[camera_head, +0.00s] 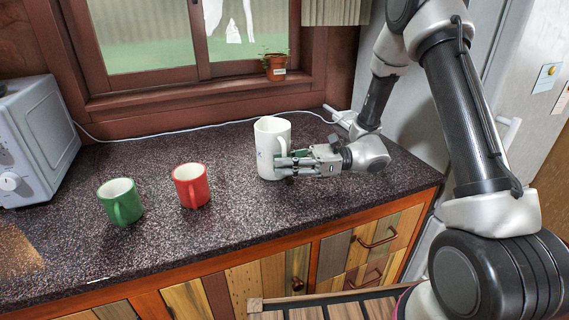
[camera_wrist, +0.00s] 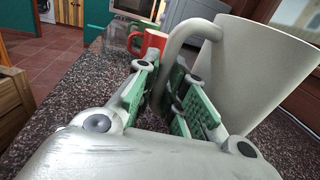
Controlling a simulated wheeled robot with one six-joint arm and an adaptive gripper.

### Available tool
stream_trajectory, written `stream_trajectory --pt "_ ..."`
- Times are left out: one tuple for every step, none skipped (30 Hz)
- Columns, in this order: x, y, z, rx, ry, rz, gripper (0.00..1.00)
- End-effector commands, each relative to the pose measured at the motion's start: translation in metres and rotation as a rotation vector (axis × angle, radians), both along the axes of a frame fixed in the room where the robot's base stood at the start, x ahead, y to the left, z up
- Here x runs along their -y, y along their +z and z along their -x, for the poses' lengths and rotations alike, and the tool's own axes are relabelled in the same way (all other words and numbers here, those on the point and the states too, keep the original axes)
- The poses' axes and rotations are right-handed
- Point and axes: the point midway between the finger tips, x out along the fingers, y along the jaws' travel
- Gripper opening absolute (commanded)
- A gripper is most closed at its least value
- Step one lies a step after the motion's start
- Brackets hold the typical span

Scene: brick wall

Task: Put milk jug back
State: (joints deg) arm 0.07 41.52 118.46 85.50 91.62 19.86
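The white milk jug (camera_head: 268,150) stands upright on the dark speckled counter, below the window. Its handle faces right and toward the front in the head view. My gripper (camera_head: 281,165) is at the handle, coming from the right. In the wrist view, the jug (camera_wrist: 250,75) fills the right side, and its handle passes between the green-padded fingers of my gripper (camera_wrist: 168,85). The fingers look closed on the handle, with the pads close on both sides. The lowest part of the handle is hidden by the fingers.
A red mug (camera_head: 191,187) and a green mug (camera_head: 120,203) stand to the left on the counter (camera_head: 215,250). A microwave (camera_head: 38,140) is at the far left. A potted plant (camera_head: 276,70) sits on the windowsill. A white cable runs along the back. The front middle is clear.

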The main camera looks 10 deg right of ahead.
Motion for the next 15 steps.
stream_trajectory --pt "0.0000 0.0003 0.0000 0.000 0.000 0.000 0.25" --pt "0.0000 0.0003 0.0000 0.000 0.000 0.000 0.30" --pt "0.0000 0.0004 0.0000 0.000 0.000 0.000 0.32" --pt "0.0000 0.0004 0.0000 0.000 0.000 0.000 0.32" --pt "0.0000 0.0004 0.0000 0.000 0.000 0.000 0.32" --pt "0.0000 0.0004 0.0000 0.000 0.000 0.000 0.32" --pt "0.0000 0.0004 0.0000 0.000 0.000 0.000 0.32" --pt "0.0000 0.0004 0.0000 0.000 0.000 0.000 0.32" --pt "0.0000 0.0005 0.0000 0.000 0.000 0.000 0.32" --pt "0.0000 0.0005 0.0000 0.000 0.000 0.000 0.32" --pt "0.0000 0.0009 0.0000 0.001 0.000 0.000 0.32" --pt "0.0000 0.0022 0.0000 0.001 0.000 0.000 0.32" --pt "0.0000 0.0039 -0.0001 0.002 0.000 0.000 0.32" --pt "0.0030 0.0035 -0.0006 0.001 -0.001 0.000 0.32" --pt "0.0077 0.0032 -0.0011 0.001 -0.002 0.000 0.32"
